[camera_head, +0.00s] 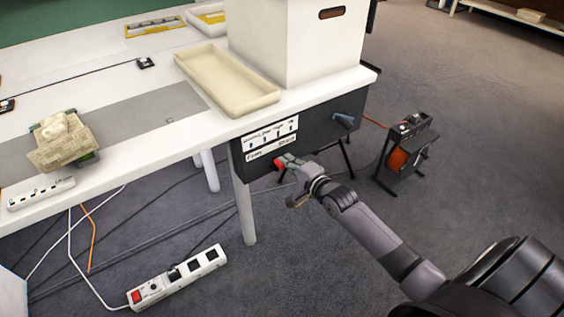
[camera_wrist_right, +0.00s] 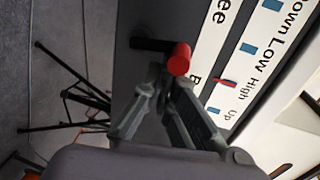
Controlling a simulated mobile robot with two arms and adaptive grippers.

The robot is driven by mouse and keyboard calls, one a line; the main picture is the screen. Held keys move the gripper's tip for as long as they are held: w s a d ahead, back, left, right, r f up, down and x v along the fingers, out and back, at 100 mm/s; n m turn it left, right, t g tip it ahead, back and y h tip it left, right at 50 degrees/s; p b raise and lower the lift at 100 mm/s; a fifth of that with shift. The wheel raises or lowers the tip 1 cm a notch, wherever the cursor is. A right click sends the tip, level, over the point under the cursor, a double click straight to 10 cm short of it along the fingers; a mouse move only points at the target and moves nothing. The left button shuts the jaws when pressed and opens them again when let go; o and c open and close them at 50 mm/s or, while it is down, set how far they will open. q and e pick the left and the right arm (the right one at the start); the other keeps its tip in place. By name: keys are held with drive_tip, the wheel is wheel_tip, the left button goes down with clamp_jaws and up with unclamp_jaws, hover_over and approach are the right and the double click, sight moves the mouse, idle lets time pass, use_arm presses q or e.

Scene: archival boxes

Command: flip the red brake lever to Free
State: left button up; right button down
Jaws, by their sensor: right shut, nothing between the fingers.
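The red brake lever (camera_head: 279,164) sticks out of the dark panel (camera_head: 262,172) under the table edge, below a white label strip reading Free at left and Brake at right. In the right wrist view its red knob (camera_wrist_right: 180,60) sits on a black stem (camera_wrist_right: 150,45), between the partly visible word Free and the B of Brake. My right gripper (camera_head: 289,161) is just right of the knob in the head view. Its fingertips (camera_wrist_right: 168,76) are together and empty, right at the knob; I cannot tell whether they touch it. My left gripper is not in view.
A label with several height marks (camera_head: 270,133) is above the strip. A cream tray (camera_head: 228,82) and a white box (camera_head: 298,40) stand on the table. A cable reel (camera_head: 398,158) and power strip (camera_head: 177,278) are on the floor.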

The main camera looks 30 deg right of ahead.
drive_tip(key=shift+a+r, duration=0.1)
drive_tip(key=shift+a, duration=0.2)
use_arm(q)
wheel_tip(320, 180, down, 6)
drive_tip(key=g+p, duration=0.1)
drive_tip(key=p, duration=0.2)
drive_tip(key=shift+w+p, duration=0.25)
drive_tip(key=shift+p, duration=0.1)
use_arm(e)
drive_tip(key=s+d, duration=0.2)
drive_tip(key=s, duration=0.5)
drive_tip(key=shift+d, duration=0.15)
